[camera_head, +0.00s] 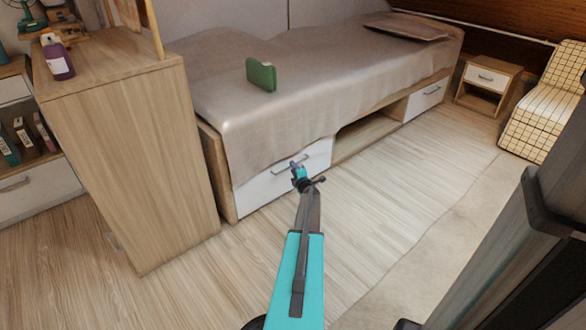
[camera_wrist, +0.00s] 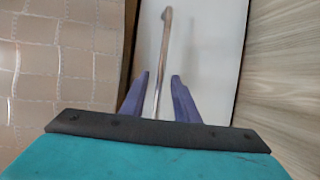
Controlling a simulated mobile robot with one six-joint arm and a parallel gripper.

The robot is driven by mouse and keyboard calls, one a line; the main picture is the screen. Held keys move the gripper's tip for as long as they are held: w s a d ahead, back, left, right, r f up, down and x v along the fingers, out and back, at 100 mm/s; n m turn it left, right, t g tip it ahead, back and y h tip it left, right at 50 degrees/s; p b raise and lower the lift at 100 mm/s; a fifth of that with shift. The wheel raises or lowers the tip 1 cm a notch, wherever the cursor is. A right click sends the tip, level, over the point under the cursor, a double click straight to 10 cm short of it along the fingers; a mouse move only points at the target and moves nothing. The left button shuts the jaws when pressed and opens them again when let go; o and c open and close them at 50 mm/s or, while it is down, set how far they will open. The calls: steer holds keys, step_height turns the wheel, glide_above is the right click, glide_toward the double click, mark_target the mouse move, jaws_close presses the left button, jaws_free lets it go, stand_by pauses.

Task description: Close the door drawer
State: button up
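The white drawer front (camera_head: 262,192) is set low in the near end of the bed, under the hanging blanket. In the head view it looks about flush with the bed frame; I cannot tell whether a small gap is left. Its metal handle (camera_head: 283,167) is partly behind my gripper (camera_head: 299,172). In the wrist view, the handle (camera_wrist: 166,40) runs lengthwise between the two purple fingers of my gripper (camera_wrist: 158,82), with space on both sides. My gripper is open around the handle, and the white drawer front (camera_wrist: 205,50) lies behind it.
A wooden cabinet (camera_head: 135,160) stands at the left, close to the bed, with a purple bottle (camera_head: 57,57) on top. A green object (camera_head: 261,75) lies on the bed (camera_head: 310,80). A nightstand (camera_head: 487,82) and a checkered chair (camera_head: 545,110) stand back right. The floor before the bed is clear.

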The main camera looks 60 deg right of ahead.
steer(key=p+v, duration=0.3)
steer(key=v, duration=0.9)
steer(key=shift+s+a+r, duration=0.1)
steer(key=shift+a, duration=0.05)
stand_by(0.4)
steer(key=w+a+m+g+y+p, duration=0.1)
steer(key=w+a+m+g+p, duration=0.1)
steer(key=w+a+p, duration=0.35)
steer(key=w+a+m+g+y+p, duration=0.1)
steer(key=w+a+m+p, duration=0.2)
steer(key=w+a, duration=0.55)
steer(key=a+m+g+y+p, duration=0.35)
steer(key=a+p, duration=0.45)
steer(key=a, duration=1.8)
steer(key=s+a+r+g+y+p, duration=0.2)
steer(key=s+a+p, duration=0.15)
steer(key=a, duration=0.75)
steer(key=s+a+r+g+y+p, duration=0.1)
steer(key=s+a+g+y+p, duration=0.3)
steer(key=a, duration=0.6)
steer(key=s+a+r+g+p, duration=0.2)
steer(key=s+a+r, duration=0.3)
steer(key=s+a, duration=0.3)
steer(key=s+a+r+m+g+p, duration=0.1)
steer(key=s+a+r+p, duration=0.3)
steer(key=s+a, duration=0.5)
steer(key=shift+a+r+g, duration=0.55)
steer(key=shift+a+r, duration=0.3)
steer(key=shift+a, duration=0.05)
